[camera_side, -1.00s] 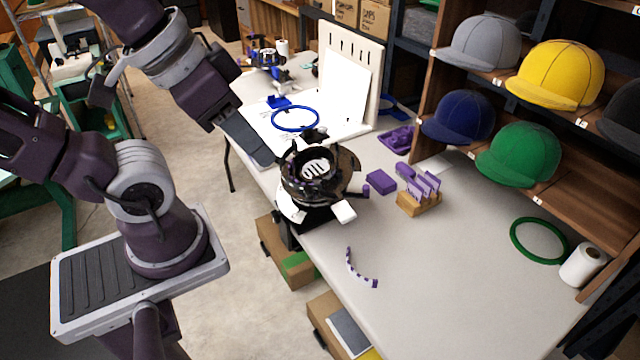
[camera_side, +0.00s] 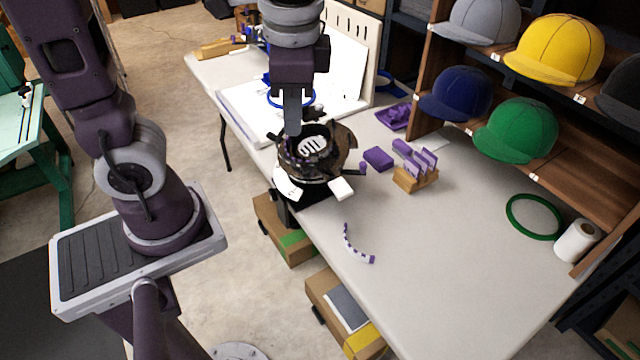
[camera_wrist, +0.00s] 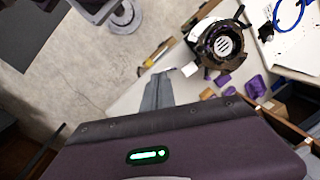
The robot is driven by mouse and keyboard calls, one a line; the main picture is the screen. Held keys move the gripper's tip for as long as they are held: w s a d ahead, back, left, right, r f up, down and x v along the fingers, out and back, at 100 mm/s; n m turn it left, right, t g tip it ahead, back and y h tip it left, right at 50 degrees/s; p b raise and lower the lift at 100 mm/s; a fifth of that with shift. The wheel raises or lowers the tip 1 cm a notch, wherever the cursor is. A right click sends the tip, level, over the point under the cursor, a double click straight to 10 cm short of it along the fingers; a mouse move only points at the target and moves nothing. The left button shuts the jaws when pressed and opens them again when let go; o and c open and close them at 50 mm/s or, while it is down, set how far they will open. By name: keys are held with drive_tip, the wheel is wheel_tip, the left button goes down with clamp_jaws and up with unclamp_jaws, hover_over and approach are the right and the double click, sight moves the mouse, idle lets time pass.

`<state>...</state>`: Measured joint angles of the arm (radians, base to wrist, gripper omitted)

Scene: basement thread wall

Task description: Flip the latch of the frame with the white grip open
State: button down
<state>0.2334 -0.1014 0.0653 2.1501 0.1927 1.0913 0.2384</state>
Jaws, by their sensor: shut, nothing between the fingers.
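A black round frame (camera_side: 345,140) stands on a black base at the left edge of the table. A white block-shaped grip (camera_side: 342,189) sticks out at its front. A purple knob (camera_side: 363,168) is on its right side; I cannot make out which small part is the latch. The frame (camera_wrist: 240,46) and white grip (camera_wrist: 190,69) also show in the wrist view. My gripper (camera_side: 292,131) is shut and empty, pointing down at the frame's back-left rim, hiding part of it. I cannot tell whether it touches. Its fingers (camera_wrist: 157,92) appear in the wrist view.
A purple block (camera_side: 378,158) and a wooden holder with purple pieces (camera_side: 416,180) stand right of the frame. A purple-and-white curved strip (camera_side: 356,246) lies in front. A blue hoop (camera_wrist: 289,16) is behind. The table's front right (camera_side: 460,270) is mostly clear. Shelved caps stand at right.

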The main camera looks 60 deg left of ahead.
drive_tip(key=w+d+f+m+g+y, duration=0.1)
drive_tip(key=w+f+m+g+y, duration=0.1)
drive_tip(key=w+f+m+y, duration=0.5)
drive_tip(key=w+d+f+m+g+y, duration=0.1)
drive_tip(key=f+m+g+y, duration=0.2)
drive_tip(key=f, duration=0.9)
drive_tip(key=s+a+f+m+t+y, duration=0.2)
drive_tip(key=f+m+t+y, duration=0.6)
drive_tip(key=f+m, duration=0.5)
wheel_tip(320, 180, down, 3)
drive_tip(key=shift+a+m+t, duration=0.3)
drive_tip(key=shift+a+t, duration=0.3)
drive_tip(key=shift+t, duration=0.3)
approach(314, 167)
drive_tip(key=s+a+f, duration=0.2)
drive_tip(key=a, duration=0.1)
drive_tip(key=w+r, duration=0.1)
drive_tip(key=w+a+r, duration=0.1)
drive_tip(key=w+r, duration=0.1)
